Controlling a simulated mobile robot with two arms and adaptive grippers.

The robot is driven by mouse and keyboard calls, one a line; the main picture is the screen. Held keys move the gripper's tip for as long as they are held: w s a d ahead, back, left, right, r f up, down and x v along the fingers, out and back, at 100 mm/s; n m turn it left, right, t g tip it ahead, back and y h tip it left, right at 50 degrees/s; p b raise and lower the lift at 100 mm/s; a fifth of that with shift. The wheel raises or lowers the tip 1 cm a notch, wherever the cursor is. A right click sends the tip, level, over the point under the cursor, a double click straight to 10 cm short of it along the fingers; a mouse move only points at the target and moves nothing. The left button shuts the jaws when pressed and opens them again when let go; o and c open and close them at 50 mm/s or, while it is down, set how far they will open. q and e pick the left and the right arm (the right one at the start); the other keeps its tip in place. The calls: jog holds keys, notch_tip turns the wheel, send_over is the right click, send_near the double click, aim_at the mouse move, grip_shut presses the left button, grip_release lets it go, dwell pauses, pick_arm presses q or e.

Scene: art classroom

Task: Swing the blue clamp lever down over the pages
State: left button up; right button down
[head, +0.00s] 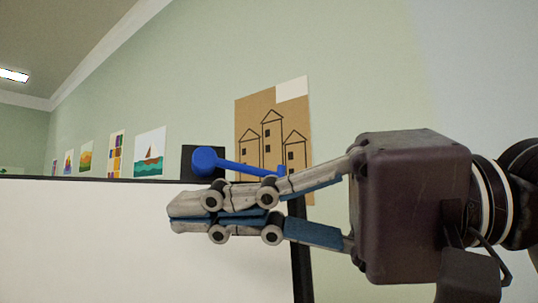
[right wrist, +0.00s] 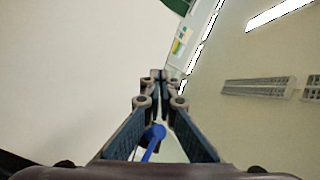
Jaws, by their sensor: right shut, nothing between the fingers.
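The blue clamp lever (head: 240,167) shows in the head view, with a round knob (head: 205,160) at its left end. It lies nearly level, its right end a little lower, just above the large white sheet's top edge. My right gripper (head: 171,217) comes in from the right, shut and empty, with its fingers just below the lever in the picture. I cannot tell whether they touch. In the right wrist view the lever (right wrist: 153,143) appears between the finger linkages, behind the shut fingertips (right wrist: 158,76). The large white surface (head: 90,235) looks like the pages. My left gripper is out of view.
A dark bar (head: 90,179) runs along the white surface's top, and a dark upright edge (head: 302,255) bounds its right side. A brown house drawing (head: 272,120) and several small pictures hang on the green wall behind. The space above the lever looks clear.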

jog(key=w+d+r+n+t+h, duration=0.1)
jog(key=w+d+r+t+h, duration=0.15)
jog(key=d+t, duration=0.2)
jog(key=t+h, duration=0.5)
jog(key=t, duration=0.2)
send_near(266, 171)
jog(key=r+p+x, duration=0.1)
jog(key=r+x, duration=0.1)
jog(key=x, duration=0.7)
jog(key=shift+w, duration=0.4)
jog(key=shift+a+f+g, duration=0.1)
jog(key=shift+f+g, duration=0.1)
jog(key=shift+g, duration=0.05)
jog(key=shift+s+f+b, duration=0.25)
jog(key=shift+f+b, duration=0.5)
jog(key=shift+f, duration=0.05)
